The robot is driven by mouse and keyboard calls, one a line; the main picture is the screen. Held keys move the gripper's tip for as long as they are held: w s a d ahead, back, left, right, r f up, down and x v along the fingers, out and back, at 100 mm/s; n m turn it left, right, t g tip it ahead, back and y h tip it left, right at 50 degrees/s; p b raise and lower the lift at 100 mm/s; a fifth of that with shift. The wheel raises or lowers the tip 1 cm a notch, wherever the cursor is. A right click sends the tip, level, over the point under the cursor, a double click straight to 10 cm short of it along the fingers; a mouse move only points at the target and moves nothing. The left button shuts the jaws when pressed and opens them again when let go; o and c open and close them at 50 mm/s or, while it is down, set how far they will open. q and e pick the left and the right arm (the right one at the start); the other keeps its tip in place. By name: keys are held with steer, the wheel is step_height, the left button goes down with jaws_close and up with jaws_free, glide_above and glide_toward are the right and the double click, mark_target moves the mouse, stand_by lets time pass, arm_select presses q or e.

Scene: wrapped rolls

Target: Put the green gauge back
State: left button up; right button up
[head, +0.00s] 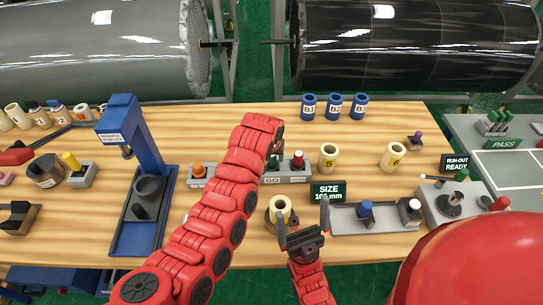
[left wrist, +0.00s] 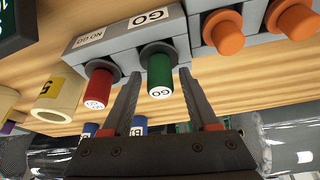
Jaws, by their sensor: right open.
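The green gauge (head: 273,162) stands in the grey holder (head: 296,177) by its GO label. In the left wrist view the green gauge (left wrist: 160,75) is seated in its hole, its white GO end towards me. My left gripper (left wrist: 160,84) has one finger on each side of it, with a visible gap, so it looks open. In the head view my left arm partly hides the gauge and the gripper. The red gauge (head: 298,160) stands beside it at the NO GO label. My right gripper (head: 304,220) is open and empty near the front edge, beside a cream ring (head: 280,207).
A SIZE sign (head: 328,192) stands in front of the holder. Cream rings (head: 327,157) and blue rings (head: 334,106) stand behind. A blue press (head: 130,135) stands left. Orange gauges (left wrist: 222,32) neighbour the holder.

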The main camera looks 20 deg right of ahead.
arm_select(q)
steer(key=shift+r+p, duration=0.3)
steer(key=shift+r, duration=0.1)
steer(key=shift+p+v, duration=1.4)
steer(key=shift+v, duration=4.4)
steer(key=shift+s, duration=0.15)
